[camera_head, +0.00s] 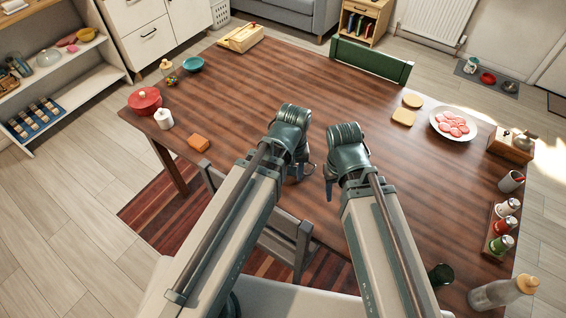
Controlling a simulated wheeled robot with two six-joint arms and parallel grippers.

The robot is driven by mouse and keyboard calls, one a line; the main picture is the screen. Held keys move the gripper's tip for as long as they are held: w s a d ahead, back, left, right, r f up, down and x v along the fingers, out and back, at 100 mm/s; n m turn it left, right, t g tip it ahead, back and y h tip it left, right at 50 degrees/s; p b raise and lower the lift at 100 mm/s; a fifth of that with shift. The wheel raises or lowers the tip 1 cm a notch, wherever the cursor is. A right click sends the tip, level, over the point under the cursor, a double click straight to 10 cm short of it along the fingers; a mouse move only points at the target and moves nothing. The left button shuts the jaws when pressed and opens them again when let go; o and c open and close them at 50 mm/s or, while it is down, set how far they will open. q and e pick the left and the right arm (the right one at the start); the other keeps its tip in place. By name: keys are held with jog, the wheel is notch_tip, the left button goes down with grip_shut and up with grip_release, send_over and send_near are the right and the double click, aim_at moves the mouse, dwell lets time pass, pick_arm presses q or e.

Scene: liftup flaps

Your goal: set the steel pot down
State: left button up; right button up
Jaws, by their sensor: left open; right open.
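My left gripper (297,173) and my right gripper (329,186) hang close together over the middle of the wooden table (290,85), near its front edge. Both are open, and I see nothing held in them, though my arm links partly hide them. I cannot pick out a steel pot with certainty. A small silvery item (524,140) shows at a wooden box (511,146) on the table's right edge, too small to name.
A white roll (164,119) and an orange block (199,143) lie at the left. A plate of pink slices (453,124), a rack of bottles (501,228) and a glass bottle (503,292) line the right. A green chair (371,61) stands behind. The table's middle is clear.

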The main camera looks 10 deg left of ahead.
pick_arm(q)
jog(key=w+a+r+n+t+h+p, duration=0.1)
jog(key=w+a+r+n+t+h, duration=0.15)
jog(key=w+a+n, duration=0.65)
jog(key=w+a+r+n+t+h+p, duration=0.1)
jog(key=w+a+r+n+p, duration=0.2)
jog(key=n, duration=1.2)
pick_arm(e)
notch_tip(320, 180, down, 5)
jog(key=b, duration=0.9)
jog(key=shift+r, duration=0.2)
pick_arm(q)
jog(key=shift+g, duration=0.25)
jog(key=b+x, duration=0.5)
jog(key=x, duration=0.9)
jog(key=shift+w+f, duration=0.15)
jog(key=shift+f, duration=0.1)
pick_arm(e)
notch_tip(320, 180, down, 5)
pick_arm(q)
jog(key=shift+r, duration=0.15)
pick_arm(e)
jog(key=shift+r, duration=0.1)
pick_arm(q)
grip_shut()
